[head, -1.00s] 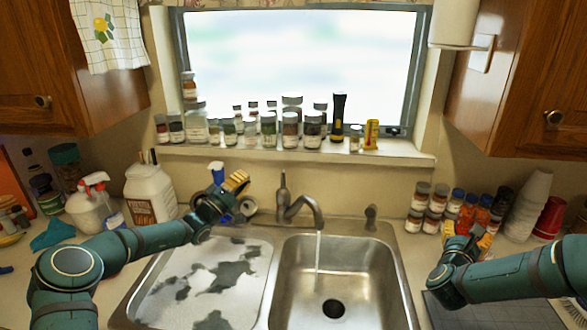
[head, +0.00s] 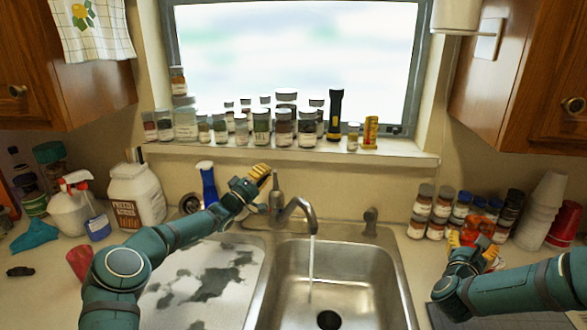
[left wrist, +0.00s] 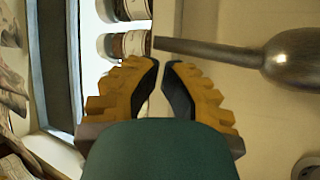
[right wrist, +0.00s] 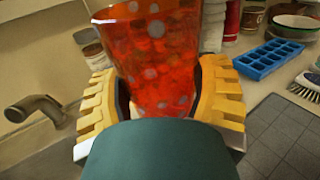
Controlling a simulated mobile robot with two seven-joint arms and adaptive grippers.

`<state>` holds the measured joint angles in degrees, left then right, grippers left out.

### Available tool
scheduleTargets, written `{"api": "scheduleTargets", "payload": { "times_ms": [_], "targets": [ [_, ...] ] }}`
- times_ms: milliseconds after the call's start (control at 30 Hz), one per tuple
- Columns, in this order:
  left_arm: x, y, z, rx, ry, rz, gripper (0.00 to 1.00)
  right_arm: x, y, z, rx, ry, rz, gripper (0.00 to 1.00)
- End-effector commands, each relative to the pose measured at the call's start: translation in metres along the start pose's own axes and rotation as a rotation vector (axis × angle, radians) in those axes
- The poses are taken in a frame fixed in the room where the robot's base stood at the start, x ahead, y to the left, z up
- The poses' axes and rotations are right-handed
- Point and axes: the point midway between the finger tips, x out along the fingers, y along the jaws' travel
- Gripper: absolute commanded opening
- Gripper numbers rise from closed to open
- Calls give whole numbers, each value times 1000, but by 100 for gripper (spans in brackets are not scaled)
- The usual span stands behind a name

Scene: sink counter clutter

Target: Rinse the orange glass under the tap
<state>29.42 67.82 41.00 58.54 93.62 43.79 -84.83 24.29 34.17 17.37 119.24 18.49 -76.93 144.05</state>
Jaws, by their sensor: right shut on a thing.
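The orange glass (right wrist: 155,60) is translucent with pale dots and fills the top of the right wrist view. My right gripper (right wrist: 165,108) is shut around its sides. In the head view the glass (head: 480,231) shows partly behind my right gripper (head: 477,245), over the counter right of the sink. The tap (head: 300,208) runs a thin stream of water (head: 311,260) into the right basin (head: 345,262). My left gripper (head: 264,178) is near the tap lever (head: 275,186), empty, its fingers a small gap apart. The lever (left wrist: 205,52) lies beside the fingertips in the left wrist view.
Several jars (head: 435,210) and stacked white cups (head: 542,205) stand behind my right gripper. A spotted board (head: 200,280) covers the left basin. The space above the right basin is clear apart from the tap and water.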

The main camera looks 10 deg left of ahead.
Motion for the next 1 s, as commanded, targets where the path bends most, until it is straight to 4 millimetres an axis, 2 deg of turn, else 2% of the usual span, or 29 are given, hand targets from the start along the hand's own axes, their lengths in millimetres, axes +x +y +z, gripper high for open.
{"api": "scheduleTargets", "payload": {
  "times_ms": [233,700,833,1000],
  "targets": [
    [20,0,0,1,0,-1,0,0,0,2,0,-1,0,22],
    [22,-1,0,0,1,0,0,0,0,1,0,-1,0,22],
    [21,-3,1,12,1,14,0,0,0,-8,0,-1,0,22],
    [18,-6,4,47,1,57,0,0,0,-32,0,-1,0,22]
  ]
}}
